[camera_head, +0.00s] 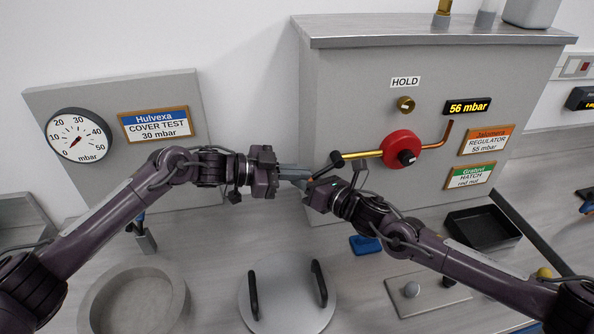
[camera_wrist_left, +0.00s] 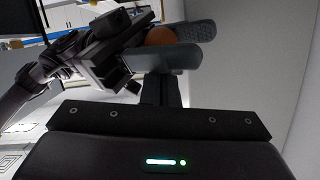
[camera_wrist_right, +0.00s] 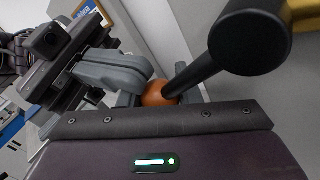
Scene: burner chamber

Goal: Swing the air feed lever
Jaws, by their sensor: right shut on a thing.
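The air feed lever has a red round hub (camera_head: 398,149) on the front of the grey chamber. A brass arm (camera_head: 362,155) runs left from it to a black handle (camera_head: 328,163), which looms close in the right wrist view (camera_wrist_right: 250,40). An orange ball (camera_wrist_right: 160,93) sits at the handle's foot and also shows in the left wrist view (camera_wrist_left: 160,36). My right gripper (camera_head: 309,184) is shut on the orange ball. My left gripper (camera_head: 305,172) appears shut and empty, its fingers close beside the right gripper's fingers.
A dial gauge (camera_head: 77,135) stands at left and a yellow display (camera_head: 468,107) reads 56 mbar. A round lid (camera_head: 285,300) with two black handles, a round basin (camera_head: 135,300) and a black tray (camera_head: 482,228) lie on the bench below. The two grippers are crowded together.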

